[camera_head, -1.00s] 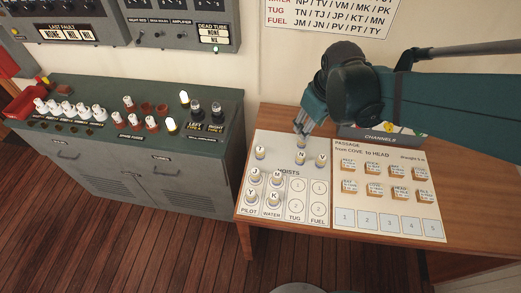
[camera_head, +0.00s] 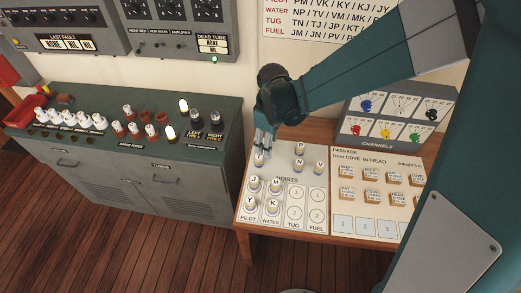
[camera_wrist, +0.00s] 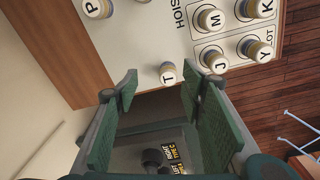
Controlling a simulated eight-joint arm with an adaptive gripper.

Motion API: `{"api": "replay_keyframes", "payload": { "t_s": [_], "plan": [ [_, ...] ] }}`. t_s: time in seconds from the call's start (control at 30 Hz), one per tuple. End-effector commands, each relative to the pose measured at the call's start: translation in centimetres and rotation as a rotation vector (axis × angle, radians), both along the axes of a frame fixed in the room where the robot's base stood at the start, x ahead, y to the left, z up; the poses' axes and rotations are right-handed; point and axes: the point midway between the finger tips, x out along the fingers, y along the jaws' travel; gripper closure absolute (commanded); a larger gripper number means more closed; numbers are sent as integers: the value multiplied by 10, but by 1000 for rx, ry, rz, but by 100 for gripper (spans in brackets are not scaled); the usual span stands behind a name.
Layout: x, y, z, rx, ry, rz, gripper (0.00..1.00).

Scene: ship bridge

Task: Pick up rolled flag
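The rolled flags are short upright cylinders with lettered white tops, standing on the white hoist sheet (camera_head: 300,222). Flag T (camera_head: 258,160) is at the sheet's upper left. It also shows in the wrist view (camera_wrist: 167,74), just beyond the gap between my fingertips. My gripper (camera_head: 263,143) is above flag T and points down. In the wrist view my gripper (camera_wrist: 160,92) is open, with nothing between its pads. Flags P (camera_head: 300,148), N (camera_head: 299,165), J (camera_head: 254,184), M (camera_head: 275,185) and K (camera_head: 272,205) stand nearby.
Labelled blocks (camera_head: 369,177) sit on the passage sheet to the right.

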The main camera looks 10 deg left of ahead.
Motion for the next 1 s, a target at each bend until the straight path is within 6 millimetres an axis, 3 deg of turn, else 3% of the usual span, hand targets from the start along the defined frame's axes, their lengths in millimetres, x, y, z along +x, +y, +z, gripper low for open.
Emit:
{"api": "replay_keyframes", "payload": {
  "t_s": [0.1, 0.33, 1.0],
  "plan": [
    [0, 16, -16, -11, 20, 52, 60],
    [-1, 31, -34, -25, 43, 111, 60],
    [-2, 33, -47, -27, 47, 121, 60]
  ]
}}
